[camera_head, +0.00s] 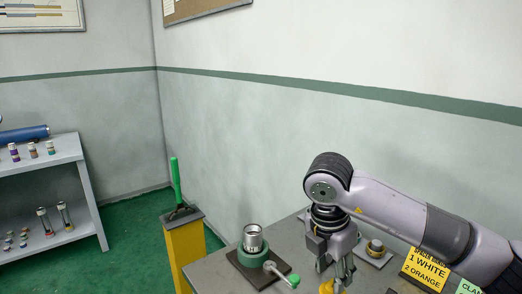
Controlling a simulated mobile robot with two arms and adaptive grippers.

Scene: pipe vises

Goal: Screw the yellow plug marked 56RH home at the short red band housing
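My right gripper (336,274) points down over the grey bench, low in the view right of centre. A yellow piece (327,287) shows at its fingertips, partly cut off by the bottom edge. I cannot read a mark on it, nor tell whether the fingers grip it or are only close to it. A silver cylindrical housing (253,238) stands upright in a green round vise (252,256) left of the gripper. No red band can be made out on it. My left gripper is out of view.
The vise has a green-tipped handle (293,280) sticking out to the right. Another small fitting (375,248) stands on a plate behind the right gripper. A yellow sign (425,268) reads "1 WHITE 2 ORANGE". A yellow post (186,252) with a green lever and a shelf (50,160) stand left.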

